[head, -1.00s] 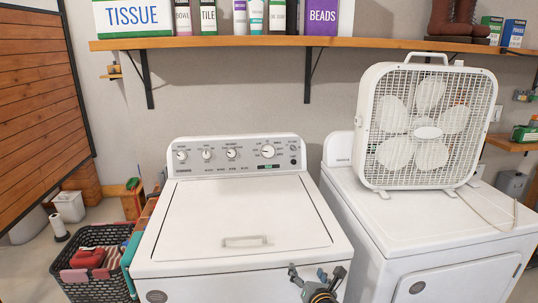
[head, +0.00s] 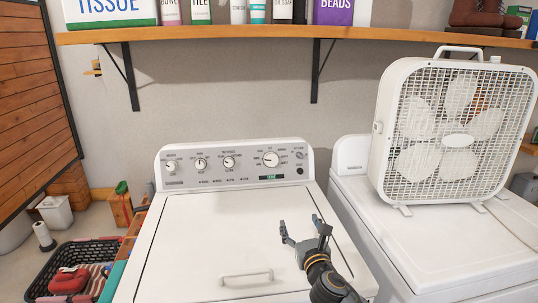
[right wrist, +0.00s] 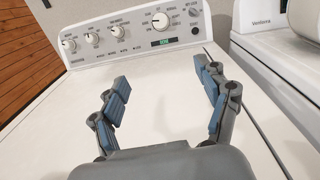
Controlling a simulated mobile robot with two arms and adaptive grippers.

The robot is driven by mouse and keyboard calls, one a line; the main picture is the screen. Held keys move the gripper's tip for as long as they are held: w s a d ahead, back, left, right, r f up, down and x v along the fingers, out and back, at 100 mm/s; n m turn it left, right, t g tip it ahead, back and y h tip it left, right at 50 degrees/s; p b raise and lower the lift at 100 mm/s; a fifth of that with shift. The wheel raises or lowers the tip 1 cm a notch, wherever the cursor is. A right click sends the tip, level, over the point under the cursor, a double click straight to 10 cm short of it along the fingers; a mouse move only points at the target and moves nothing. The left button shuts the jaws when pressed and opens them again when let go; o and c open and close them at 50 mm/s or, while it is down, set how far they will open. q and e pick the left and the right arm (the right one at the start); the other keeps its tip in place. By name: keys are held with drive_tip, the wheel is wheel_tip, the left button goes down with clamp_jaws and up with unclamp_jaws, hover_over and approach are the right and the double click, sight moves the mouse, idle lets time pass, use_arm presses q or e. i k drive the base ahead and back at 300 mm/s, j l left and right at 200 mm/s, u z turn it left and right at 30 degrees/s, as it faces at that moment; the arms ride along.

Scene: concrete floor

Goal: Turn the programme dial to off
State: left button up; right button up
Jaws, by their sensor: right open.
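The white washer's control panel (head: 235,163) carries several knobs. The programme dial (head: 270,159) is the larger knob right of centre, with printed marks around it and a small green display below. It also shows in the right wrist view (right wrist: 161,20); the setting it points to is too small to read. My right gripper (head: 301,229) is open and empty above the washer lid, in front of the panel and apart from the dial. In the right wrist view its two blue-padded fingers (right wrist: 162,83) are spread, with the panel beyond them. My left gripper is not in view.
The washer lid (head: 200,240) with its handle is clear. A dryer (head: 420,240) with a white box fan (head: 455,130) stands at the right. A shelf (head: 220,32) with boxes and bottles runs above. A laundry basket (head: 45,270) stands at the left.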

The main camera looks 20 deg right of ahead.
sight(271, 159)
drive_tip(key=i+l, duration=0.15)
drive_tip(key=i, duration=0.3)
drive_tip(key=i+l, duration=0.15)
drive_tip(key=i, duration=0.25)
